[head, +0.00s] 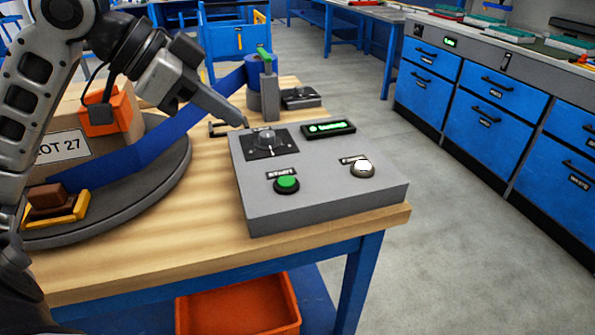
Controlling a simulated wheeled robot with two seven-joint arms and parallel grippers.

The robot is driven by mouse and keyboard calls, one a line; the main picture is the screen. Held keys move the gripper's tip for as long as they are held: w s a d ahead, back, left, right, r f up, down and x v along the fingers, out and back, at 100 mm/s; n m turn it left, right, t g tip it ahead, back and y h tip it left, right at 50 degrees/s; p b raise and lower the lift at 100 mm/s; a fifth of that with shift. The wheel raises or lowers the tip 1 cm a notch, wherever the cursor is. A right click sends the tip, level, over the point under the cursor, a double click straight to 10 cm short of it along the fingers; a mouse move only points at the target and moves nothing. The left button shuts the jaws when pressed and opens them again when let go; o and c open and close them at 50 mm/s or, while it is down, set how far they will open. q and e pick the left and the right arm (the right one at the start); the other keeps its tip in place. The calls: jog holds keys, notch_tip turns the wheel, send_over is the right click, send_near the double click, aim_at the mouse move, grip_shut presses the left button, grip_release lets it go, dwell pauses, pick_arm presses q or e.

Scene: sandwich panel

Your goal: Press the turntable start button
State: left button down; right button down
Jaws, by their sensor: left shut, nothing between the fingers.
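A grey control panel (320,201) sits on the near right corner of the wooden table. A green button (287,183) with a label plate behind it is at its front left. A white button (362,168) is at its right. A dark knob (265,139) and a lit green display (329,128) are at the back of the panel. The round grey turntable (165,180) lies left of the panel. My left gripper (243,122) is shut and empty, its tip near the panel's back left edge, behind the knob and away from the green button. My right gripper is not in view.
The turntable carries a box labelled LOT 27 (100,150), and a blue band extends toward a grey post (269,95). A small grey device (300,98) is behind the panel. An orange bin (240,305) is below the table. Blue cabinets (475,110) stand right.

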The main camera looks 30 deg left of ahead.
pick_arm(q)
jog(key=shift+s+r, duration=0.15)
jog(key=shift+s, duration=0.15)
send_over(294, 180)
jog(key=s+a, duration=0.2)
jog(key=s, duration=0.1)
jog(key=f, duration=0.7)
jog(key=shift+w+p, duration=0.25)
jog(key=shift+p, duration=0.1)
notch_tip(294, 180, down, 3)
jog(key=shift+w+d+r+b, duration=0.1)
jog(key=shift+b, duration=0.4)
jog(key=shift+f, duration=0.75)
